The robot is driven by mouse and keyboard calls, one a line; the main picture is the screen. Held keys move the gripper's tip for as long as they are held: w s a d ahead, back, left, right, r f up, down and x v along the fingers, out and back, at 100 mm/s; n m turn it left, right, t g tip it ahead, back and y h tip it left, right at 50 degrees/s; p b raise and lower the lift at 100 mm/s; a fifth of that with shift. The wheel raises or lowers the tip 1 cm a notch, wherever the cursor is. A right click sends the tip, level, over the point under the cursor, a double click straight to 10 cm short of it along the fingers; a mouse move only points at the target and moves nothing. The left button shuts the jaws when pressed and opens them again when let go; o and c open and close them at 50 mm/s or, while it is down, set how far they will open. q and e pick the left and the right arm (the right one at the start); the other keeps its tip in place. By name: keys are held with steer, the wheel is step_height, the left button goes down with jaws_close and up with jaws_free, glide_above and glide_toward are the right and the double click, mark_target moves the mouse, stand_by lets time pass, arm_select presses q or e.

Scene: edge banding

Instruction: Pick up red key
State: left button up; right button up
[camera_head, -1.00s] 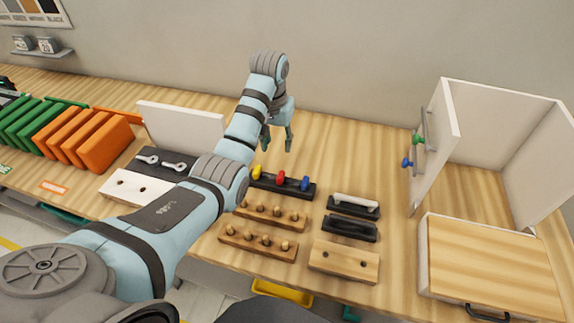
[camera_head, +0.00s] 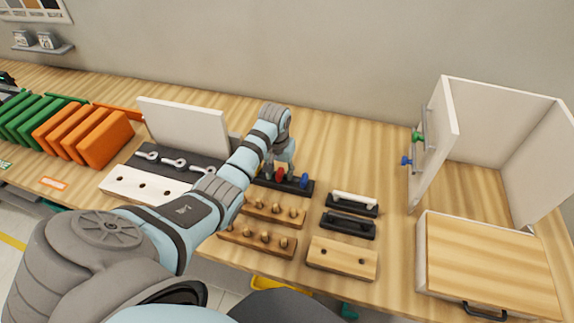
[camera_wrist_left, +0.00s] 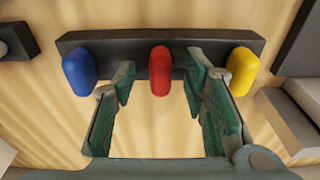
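The red key (camera_head: 281,174) stands in a black holder (camera_head: 311,188) on the workbench, between a blue key (camera_head: 304,180) and a yellow key. In the left wrist view, the red key (camera_wrist_left: 160,71) is at the centre, with the blue key (camera_wrist_left: 79,67) left and the yellow key (camera_wrist_left: 242,71) right. My left gripper (camera_head: 280,168) is directly over the holder. In the wrist view its open fingers (camera_wrist_left: 161,84) are on either side of the red key, with visible gaps. The yellow key is hidden in the head view. My right gripper is not in view.
Wooden peg racks (camera_head: 276,210) and a two-hole wooden block (camera_head: 342,257) lie in front of the holder. Black and white handles (camera_head: 347,225) are to its right. An open white cabinet (camera_head: 490,125) stands right.

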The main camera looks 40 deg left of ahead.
arm_select(q)
steer(key=shift+s, duration=0.15)
steer(key=shift+w+f, duration=0.2)
jaws_close()
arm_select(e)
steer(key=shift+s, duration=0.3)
arm_select(q)
steer(key=shift+r, duration=0.2)
